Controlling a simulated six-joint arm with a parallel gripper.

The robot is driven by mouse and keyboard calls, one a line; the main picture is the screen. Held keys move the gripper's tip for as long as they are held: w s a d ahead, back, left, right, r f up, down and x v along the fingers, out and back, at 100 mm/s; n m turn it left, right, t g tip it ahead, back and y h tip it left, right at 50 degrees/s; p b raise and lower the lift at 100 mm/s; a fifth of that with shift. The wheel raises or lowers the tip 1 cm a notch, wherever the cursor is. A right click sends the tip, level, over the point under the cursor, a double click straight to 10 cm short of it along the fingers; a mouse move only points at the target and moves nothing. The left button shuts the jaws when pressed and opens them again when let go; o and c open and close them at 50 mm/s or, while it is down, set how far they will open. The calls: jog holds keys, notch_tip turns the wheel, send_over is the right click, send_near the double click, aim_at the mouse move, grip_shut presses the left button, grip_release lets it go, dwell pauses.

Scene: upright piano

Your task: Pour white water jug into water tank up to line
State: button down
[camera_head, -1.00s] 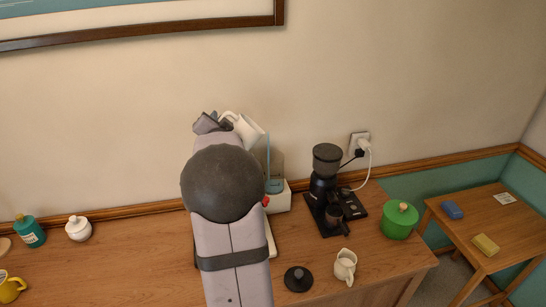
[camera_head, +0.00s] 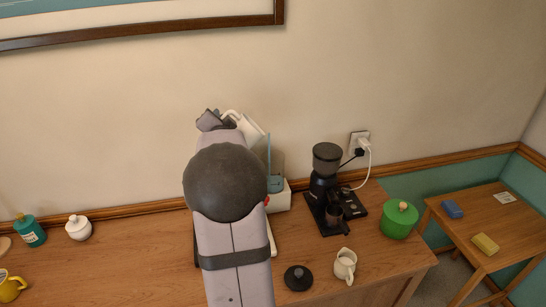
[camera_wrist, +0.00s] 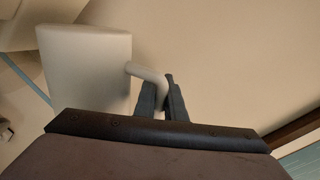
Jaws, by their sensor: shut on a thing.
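My gripper (camera_wrist: 163,102) is shut on the handle of the white jug (camera_wrist: 88,70), whose body stands out to the left in the wrist view. In the head view the white jug (camera_head: 251,127) is tilted, raised above the water tank (camera_head: 275,160). The tank is clear with a bluish edge and sits on a white base. My arm hides much of the tank and the machine's front. The jug's spout, any water stream, the fill line and the water level cannot be made out.
A black coffee grinder (camera_head: 325,185) stands right of the tank, with a cord to the wall socket (camera_head: 359,143). A green pot (camera_head: 399,220), a cream pitcher (camera_head: 345,265) and a black lid-like disc (camera_head: 298,278) lie to the right. The counter's left middle is clear.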

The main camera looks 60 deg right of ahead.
jog(key=shift+s+d+r+m, duration=0.2)
jog(key=shift+d+m, duration=0.1)
jog(key=shift+m, duration=0.2)
dwell(1.1)
jog(key=shift+w+a+f+n, duration=0.15)
jog(key=shift+w+a+n, duration=0.1)
jog(key=shift+n, duration=0.15)
jog(key=shift+w+a+n, duration=0.1)
jog(key=shift+a+n, duration=0.15)
jog(key=shift+n, duration=0.15)
jog(key=shift+w+a+f+n+b, duration=0.2)
jog(key=shift+f+n+b, duration=0.25)
jog(key=shift+b, duration=0.3)
jog(key=shift+a+r, duration=0.1)
jog(key=shift+r, duration=0.1)
jog(key=shift+w+n, duration=0.1)
jog(key=shift+n, duration=0.15)
jog(key=shift+w+a+f+n+h, duration=0.15)
jog(key=shift+w+a+n+h, duration=0.05)
jog(key=shift+a+n+h, duration=0.1)
